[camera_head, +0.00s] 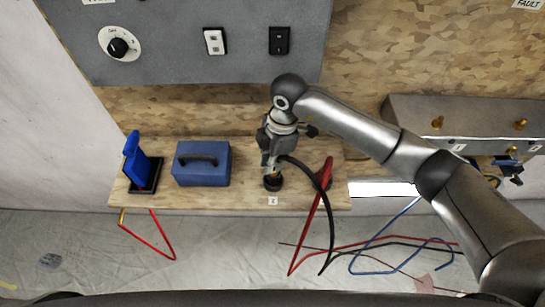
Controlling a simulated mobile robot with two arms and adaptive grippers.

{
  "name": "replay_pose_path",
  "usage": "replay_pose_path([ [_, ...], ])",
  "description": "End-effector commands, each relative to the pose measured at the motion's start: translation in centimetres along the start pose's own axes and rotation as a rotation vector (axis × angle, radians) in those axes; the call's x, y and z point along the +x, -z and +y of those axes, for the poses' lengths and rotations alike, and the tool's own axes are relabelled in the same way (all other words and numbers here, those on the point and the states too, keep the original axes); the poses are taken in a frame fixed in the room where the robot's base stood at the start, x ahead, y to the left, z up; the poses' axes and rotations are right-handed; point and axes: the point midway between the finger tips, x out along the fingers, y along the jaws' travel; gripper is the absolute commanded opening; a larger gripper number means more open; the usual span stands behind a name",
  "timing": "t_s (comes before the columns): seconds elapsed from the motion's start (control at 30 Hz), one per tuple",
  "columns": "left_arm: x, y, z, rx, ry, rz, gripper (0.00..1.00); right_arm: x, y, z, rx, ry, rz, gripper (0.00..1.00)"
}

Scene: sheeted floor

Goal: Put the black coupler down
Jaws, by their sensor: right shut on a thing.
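My right gripper (268,163) points down over the wooden shelf (245,196), shut on the black coupler. The coupler is mostly hidden by the fingers. Its black hose (323,200) leaves the gripper to the right and bends down over the shelf's front edge to the floor. Just under the fingertips a dark round piece (272,184) is at the shelf surface, behind a small white label (272,201). I cannot tell whether the coupler touches it. My left gripper is not in view.
A blue case (202,168) and an upright blue piece on a black base (146,188) stand on the shelf's left. A red hose (318,205) crosses the shelf close right of the gripper. A metal box with brass fittings (470,122) is at right. Hoses lie on the sheeted floor.

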Motion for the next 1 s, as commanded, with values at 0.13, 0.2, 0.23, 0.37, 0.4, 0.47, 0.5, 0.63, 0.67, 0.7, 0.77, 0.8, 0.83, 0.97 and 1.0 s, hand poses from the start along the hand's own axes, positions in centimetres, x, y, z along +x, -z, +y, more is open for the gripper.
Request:
replay_pose_path([
  [0.13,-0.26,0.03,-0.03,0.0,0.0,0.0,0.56,0.45,-0.06,0.04,0.0,-0.002,0.0,0.0],
  [0.2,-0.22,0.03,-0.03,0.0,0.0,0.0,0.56,0.45,-0.06,0.04,-0.001,-0.002,0.0,0.0],
  [0.23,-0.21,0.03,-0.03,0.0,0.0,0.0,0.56,0.44,-0.06,0.04,-0.001,-0.002,0.0,0.0],
  [0.37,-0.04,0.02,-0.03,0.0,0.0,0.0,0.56,0.64,-0.09,0.04,0.0,-0.002,0.0,0.0],
  [0.4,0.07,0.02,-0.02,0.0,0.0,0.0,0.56,0.79,-0.11,0.04,0.0,-0.002,0.0,0.0],
  [0.47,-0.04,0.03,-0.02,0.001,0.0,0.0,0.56,0.69,-0.1,0.03,0.0,-0.001,0.0,0.19],
  [0.5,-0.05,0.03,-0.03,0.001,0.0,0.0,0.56,0.69,-0.1,0.02,0.0,-0.001,0.0,0.24],
  [0.63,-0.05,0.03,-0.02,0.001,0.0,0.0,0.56,0.69,-0.11,0.02,0.0,-0.001,0.0,0.34],
  [0.67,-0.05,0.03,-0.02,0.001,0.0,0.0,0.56,0.68,-0.11,0.02,0.0,-0.001,0.0,0.34],
  [0.7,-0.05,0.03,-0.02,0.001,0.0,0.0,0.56,0.68,-0.11,0.02,0.0,-0.001,0.0,0.34],
  [0.77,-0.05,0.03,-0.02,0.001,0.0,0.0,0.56,0.67,-0.11,0.02,0.0,-0.001,0.0,0.34],
  [0.8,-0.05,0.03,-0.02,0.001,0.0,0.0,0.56,0.67,-0.11,0.02,0.0,-0.001,0.0,0.34],
  [0.83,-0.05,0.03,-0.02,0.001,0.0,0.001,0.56,0.67,-0.11,0.02,0.0,-0.001,0.0,0.34],
  [0.97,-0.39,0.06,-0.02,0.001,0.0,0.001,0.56,0.19,-0.03,0.04,0.0,-0.002,0.0,0.34],
  [1.0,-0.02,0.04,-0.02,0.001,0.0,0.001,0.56,0.0,-0.08,0.11,-0.001,-0.004,0.001,0.34],
])
